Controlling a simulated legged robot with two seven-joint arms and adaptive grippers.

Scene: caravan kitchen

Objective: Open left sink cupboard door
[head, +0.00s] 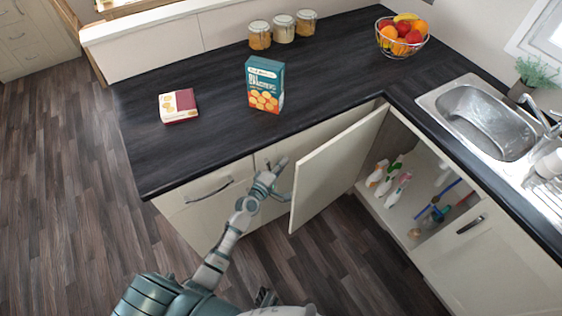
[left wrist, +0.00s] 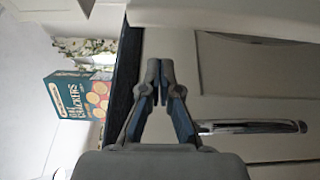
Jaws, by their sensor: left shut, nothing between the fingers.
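The left sink cupboard door (head: 340,168) stands wide open in the head view, swung out to the left from the corner of the counter. Its plain inner face shows; its outer face and handle are hidden. My left gripper (head: 280,179) is beside the door's free edge, on its outer side, in front of the left-hand cabinet. In the left wrist view the fingers (left wrist: 161,80) are shut with nothing between them. Whether they touch the door is unclear. The open cupboard (head: 397,222) shows bottles inside. My right gripper is not in view.
The sink (head: 485,122) is above the closed right door (head: 480,255). A drawer handle (head: 208,191) sticks out left of my gripper. A cracker box (head: 265,85), a small box (head: 178,106), jars (head: 284,28) and a fruit bowl (head: 402,38) stand on the counter. The floor in front is clear.

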